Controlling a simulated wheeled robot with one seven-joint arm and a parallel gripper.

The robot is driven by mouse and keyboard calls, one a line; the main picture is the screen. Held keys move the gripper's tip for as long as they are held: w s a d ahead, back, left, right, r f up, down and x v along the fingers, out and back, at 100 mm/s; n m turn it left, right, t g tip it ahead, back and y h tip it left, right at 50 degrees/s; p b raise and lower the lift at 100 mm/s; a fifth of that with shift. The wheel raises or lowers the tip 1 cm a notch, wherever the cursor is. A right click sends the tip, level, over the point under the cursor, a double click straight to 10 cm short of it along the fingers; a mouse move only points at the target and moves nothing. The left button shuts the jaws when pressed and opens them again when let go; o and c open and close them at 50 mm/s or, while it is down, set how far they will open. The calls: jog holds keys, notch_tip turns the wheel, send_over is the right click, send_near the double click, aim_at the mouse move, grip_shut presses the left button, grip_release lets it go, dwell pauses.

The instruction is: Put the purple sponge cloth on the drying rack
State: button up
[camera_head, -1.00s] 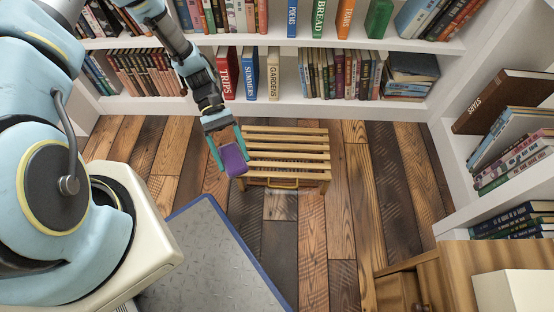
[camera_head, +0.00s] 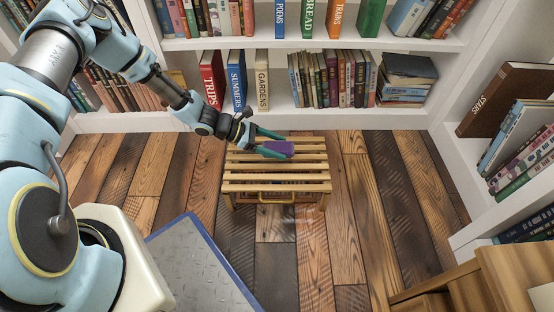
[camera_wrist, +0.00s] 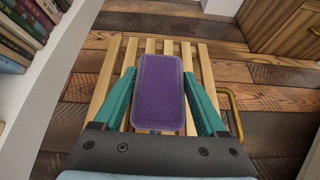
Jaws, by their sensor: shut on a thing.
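The purple sponge cloth (camera_head: 280,148) is a small rounded block between the teal fingers of my gripper (camera_head: 272,143). In the wrist view the sponge cloth (camera_wrist: 159,92) lies flat between both fingers of my gripper (camera_wrist: 160,100), which are shut on its sides. The drying rack (camera_head: 276,187) is a low wooden stand with several parallel slats and a brass handle at its front. The sponge is over the rack's back part. In the wrist view the rack's slats (camera_wrist: 205,75) show beneath it. I cannot tell whether the sponge touches the slats.
A white bookcase (camera_head: 300,120) full of books stands close behind the rack. Another white bookcase (camera_head: 450,160) is at the right. A wooden cabinet (camera_head: 465,285) is at the lower right. A grey mat with a blue edge (camera_head: 195,265) lies at the front left. The plank floor around the rack is clear.

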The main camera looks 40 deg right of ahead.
aim_at(277, 161)
notch_tip(277, 161, down, 5)
jog(key=shift+r+b, duration=0.1)
jog(key=shift+b, duration=0.7)
jog(key=o, duration=1.3)
jog(key=shift+c, duration=0.2)
jog(key=p+v, duration=0.3)
jog(key=v, duration=0.9)
jog(key=shift+w, duration=0.1)
jog(key=shift+r, duration=0.1)
